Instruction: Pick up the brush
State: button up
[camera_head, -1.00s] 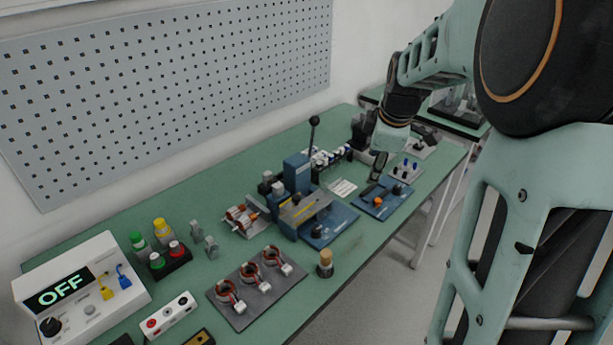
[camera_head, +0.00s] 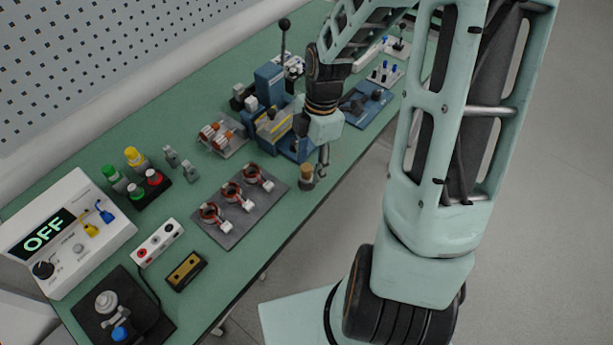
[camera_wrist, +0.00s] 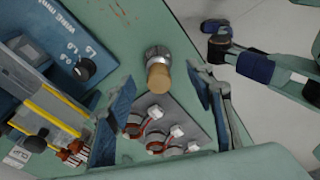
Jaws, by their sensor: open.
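The brush (camera_head: 307,172) appears to be the short upright piece with a tan wooden top and a dark grey lower part. It stands on the green table near its front edge. In the wrist view the brush (camera_wrist: 158,72) shows its tan end towards the camera, between the two finger directions. My gripper (camera_head: 314,148) points down just above and beside it in the head view. The fingers are open and spread on either side in the wrist view, with nothing held. I cannot tell the exact height gap.
A dark plate with copper-wound stators (camera_head: 237,202) lies left of the brush. A blue press (camera_head: 272,88) with an upright lever stands behind. The table's front edge is close to the brush. A control box reading OFF (camera_head: 100,212) stands at the left.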

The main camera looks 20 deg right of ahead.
aim_at(307, 174)
jog(key=f, duration=0.4)
jog(key=shift+a+f, duration=0.3)
jog(key=shift+a, duration=0.1)
jog(key=c, duration=1.2)
